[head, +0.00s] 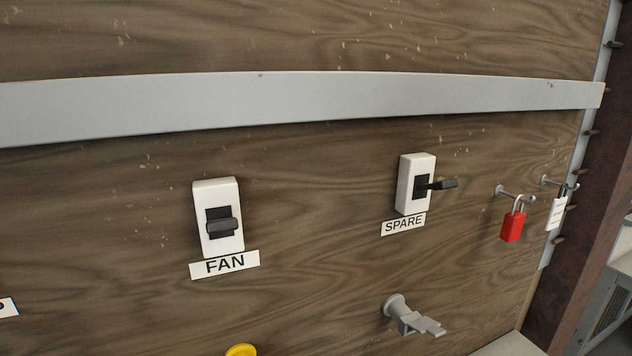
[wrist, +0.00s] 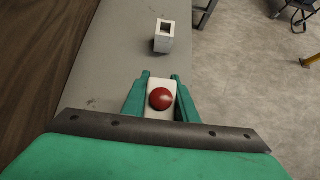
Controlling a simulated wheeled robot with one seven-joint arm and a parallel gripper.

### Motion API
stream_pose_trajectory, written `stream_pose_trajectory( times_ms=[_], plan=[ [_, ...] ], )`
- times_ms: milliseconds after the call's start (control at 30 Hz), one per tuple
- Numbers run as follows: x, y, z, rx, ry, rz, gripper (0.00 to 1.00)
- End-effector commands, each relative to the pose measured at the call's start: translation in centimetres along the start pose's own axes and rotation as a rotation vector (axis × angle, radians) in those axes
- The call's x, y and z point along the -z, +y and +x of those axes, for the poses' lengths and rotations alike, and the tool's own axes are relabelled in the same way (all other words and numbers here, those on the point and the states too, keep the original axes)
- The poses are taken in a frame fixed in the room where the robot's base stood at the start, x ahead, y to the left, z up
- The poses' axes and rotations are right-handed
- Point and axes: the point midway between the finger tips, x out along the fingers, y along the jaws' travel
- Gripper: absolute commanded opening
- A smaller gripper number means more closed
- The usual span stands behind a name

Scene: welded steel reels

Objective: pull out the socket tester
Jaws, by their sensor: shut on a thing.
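My gripper (wrist: 161,88) shows in the wrist view with its green fingers on both sides of a white piece with a round red dome. This piece, which looks like the socket tester (wrist: 160,99), is held between the fingers. The grey bench surface lies behind it, and the piece's far end is partly hidden by the dome and fingers. I cannot tell whether it touches anything beyond the fingers. Neither my gripper nor the tester shows in the head view.
A white box (wrist: 164,43) with a dark opening stands on the grey bench (wrist: 115,50), beside the wooden wall. The head view shows the FAN switch (head: 219,190), SPARE switch (head: 417,166), a grey lever (head: 409,318) and a red padlock (head: 513,226) on the wall.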

Motion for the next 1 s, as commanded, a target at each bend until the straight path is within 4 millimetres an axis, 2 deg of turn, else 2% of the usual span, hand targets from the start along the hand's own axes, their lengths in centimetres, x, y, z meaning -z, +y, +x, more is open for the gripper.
stream_pose_trajectory(
  times_ms=[333, 1000],
  plan=[
    [-0.3, 0.2, -0.4, -0.003, -0.002, -0.002, 0.0],
    [-2.4, 0.2, -2.4, -0.003, -0.002, -0.002, 0.0]
  ],
)
